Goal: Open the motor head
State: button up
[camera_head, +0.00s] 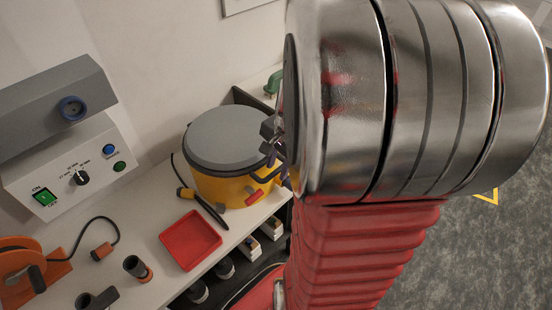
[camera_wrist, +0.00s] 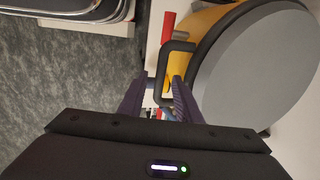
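A yellow drum (camera_head: 222,185) with a round grey top (camera_head: 225,137) stands at the back of the bench; its top looks closed. At the left, a white control unit (camera_head: 100,143) carries a grey head (camera_head: 45,105) with a blue knob; that head is down. I cannot tell which of the two is the motor head. My gripper (camera_wrist: 162,82) is open beside the drum. In the wrist view, the drum's black handle (camera_wrist: 179,46) reaches down between my purple fingers; contact cannot be told. In the head view my arm hides part of the gripper.
A red tray (camera_head: 190,240) lies in front of the drum. An orange reel (camera_head: 25,268) and dark cylindrical parts (camera_head: 136,268) are at the front left. Boxes sit on a shelf below the bench edge. Grey floor (camera_wrist: 65,70) is clear beside the bench.

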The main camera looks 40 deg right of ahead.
jog(key=shift+c, duration=0.3)
grip_shut()
